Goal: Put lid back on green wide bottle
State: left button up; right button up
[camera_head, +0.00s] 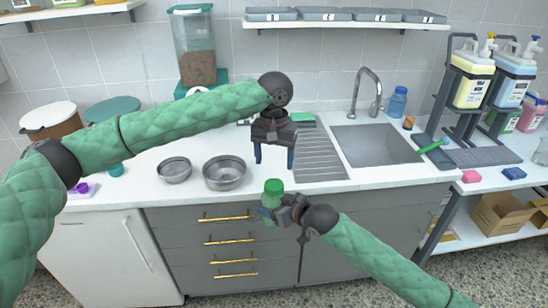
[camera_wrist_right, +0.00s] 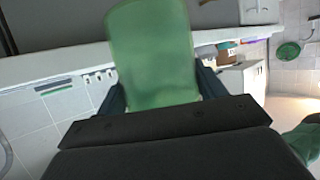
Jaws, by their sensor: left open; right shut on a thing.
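The green wide bottle (camera_head: 268,204) is held upright by my right gripper (camera_head: 272,212) in front of the counter's front edge. A brighter green lid (camera_head: 274,186) appears to sit on its top; I cannot tell how firmly.
Two metal bowls (camera_head: 224,172) (camera_head: 174,169) stand on the counter to the left. A ribbed drainboard (camera_head: 319,158) and sink (camera_head: 378,145) lie to the right. A green sponge (camera_head: 303,118) and blue bottle (camera_head: 397,101) are at the back. The counter front between bowls and drainboard is clear.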

aim_at(274, 184)
pick_arm(q)
jog(key=shift+f, duration=0.1)
jog(key=shift+f, duration=3.9)
jog(key=c, duration=1)
jog(key=m, duration=0.5)
jog(key=shift+m, duration=0.3)
jog(key=m, duration=0.6)
jog(key=o, duration=1.1)
jog(key=shift+c, duration=0.2)
jog(key=shift+r, duration=0.1)
